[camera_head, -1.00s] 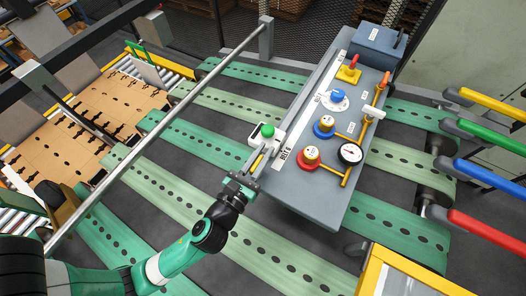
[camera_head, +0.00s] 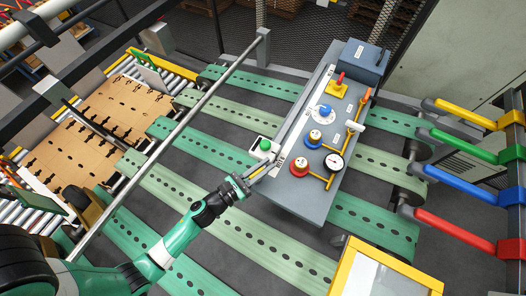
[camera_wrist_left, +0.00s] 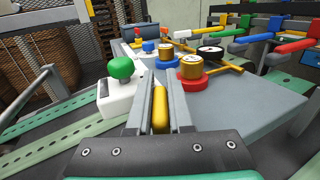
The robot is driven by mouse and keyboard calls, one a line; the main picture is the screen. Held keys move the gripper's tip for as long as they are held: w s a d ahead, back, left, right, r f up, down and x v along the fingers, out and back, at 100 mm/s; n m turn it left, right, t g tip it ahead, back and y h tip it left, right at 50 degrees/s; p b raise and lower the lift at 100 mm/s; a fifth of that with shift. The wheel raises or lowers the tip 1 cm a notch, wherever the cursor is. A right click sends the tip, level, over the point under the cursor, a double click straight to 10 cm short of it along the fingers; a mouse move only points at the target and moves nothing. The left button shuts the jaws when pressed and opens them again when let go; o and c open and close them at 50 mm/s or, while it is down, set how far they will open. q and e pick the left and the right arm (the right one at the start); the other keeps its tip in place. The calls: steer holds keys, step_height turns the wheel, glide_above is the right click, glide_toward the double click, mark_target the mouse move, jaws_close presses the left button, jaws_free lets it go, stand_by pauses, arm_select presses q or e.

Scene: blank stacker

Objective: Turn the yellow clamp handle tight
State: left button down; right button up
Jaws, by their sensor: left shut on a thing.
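A yellow handle (camera_wrist_left: 160,108) shows as a rounded bar between the two grey fingers of my left gripper (camera_wrist_left: 159,104) in the left wrist view. My left gripper is shut on it, with the fingers along both sides. In the head view my left gripper (camera_head: 268,168) is at the near left edge of the grey console (camera_head: 300,205), just below the white box with the green button (camera_head: 265,145). The handle is mostly hidden by the fingers there, and its mounting cannot be seen. My right gripper is not in view.
The console carries a red knob (camera_head: 299,168), a blue knob (camera_head: 313,139), a gauge (camera_head: 333,162) and yellow pipes. Yellow (camera_head: 465,113), green (camera_head: 465,147), blue (camera_head: 465,183) and red (camera_head: 460,235) levers stand at the right. Green belts run beneath.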

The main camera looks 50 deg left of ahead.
mark_target(265, 184)
arm_select(q)
steer(key=shift+w+a+r+m+h, duration=0.1)
steer(key=shift+r+m+h, duration=0.4)
steer(key=shift+h, duration=0.1)
steer(key=shift+f+m+h+p, duration=0.3)
steer(key=shift+m+h, duration=0.1)
steer(key=shift+h, duration=0.4)
steer(key=m+h, duration=0.1)
steer(key=m+g+h, duration=0.1)
steer(key=h, duration=0.1)
steer(key=shift+d+f+b, duration=0.2)
steer(key=shift+d+b, duration=0.2)
steer(key=m+g+h+b, duration=0.3)
steer(key=b, duration=0.2)
steer(key=s+d+m+g+h+b, duration=0.1)
steer(key=m+g+h+b, duration=0.2)
steer(key=b, duration=0.2)
steer(key=s+d+m+g+h+b, duration=0.1)
steer(key=m+g+h+b, duration=0.2)
steer(key=h+b, duration=0.1)
steer(key=shift+f+g+b, duration=0.25)
steer(key=shift+g+b, duration=0.05)
steer(key=shift+b, duration=0.15)
steer(key=shift+s+d+r+m+g+h+b, duration=0.15)
steer(key=shift+r+m+g+h+b, duration=0.25)
steer(key=shift+g+b, duration=0.5)
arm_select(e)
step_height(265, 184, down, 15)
